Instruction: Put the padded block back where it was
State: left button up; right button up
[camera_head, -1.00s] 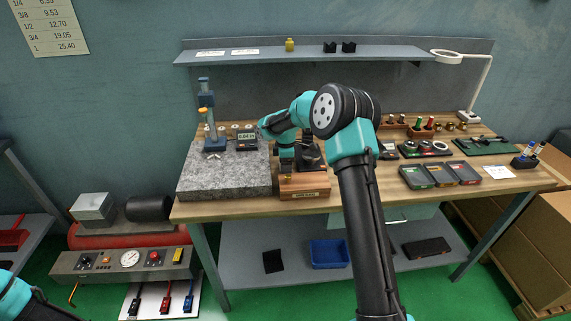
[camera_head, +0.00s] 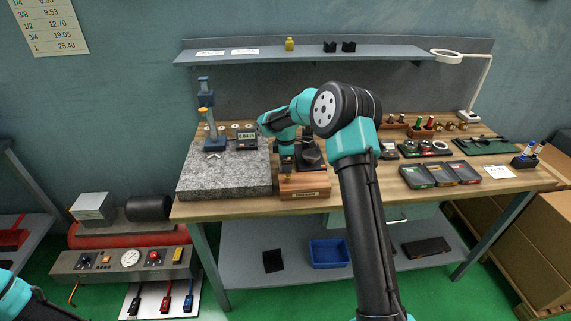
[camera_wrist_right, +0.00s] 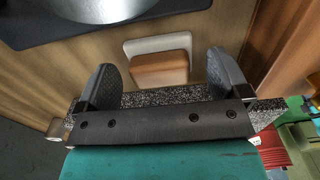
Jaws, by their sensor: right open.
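A small two-tone block with a pale top band and an orange-brown lower part (camera_wrist_right: 160,62) lies on a wood surface in the right wrist view. It looks like the padded block. My right gripper (camera_wrist_right: 160,82) is open, its two dark fingers spread to either side just short of the block; I see no contact. In the head view my right gripper (camera_head: 287,166) points down at the left end of a labelled wooden block (camera_head: 304,190), right of the granite plate. The padded block is not clear there. Only part of my left arm shows at the lower left.
The granite plate (camera_head: 224,184) carries a blue gauge stand (camera_head: 206,105) and a small display (camera_head: 246,139) close left of my gripper. A dark stand (camera_head: 311,155) is close right. Trays (camera_head: 453,174) lie farther right. A shelf (camera_head: 310,53) runs above.

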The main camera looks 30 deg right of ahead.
notch_tip(320, 180, up, 11)
dwell(0.4)
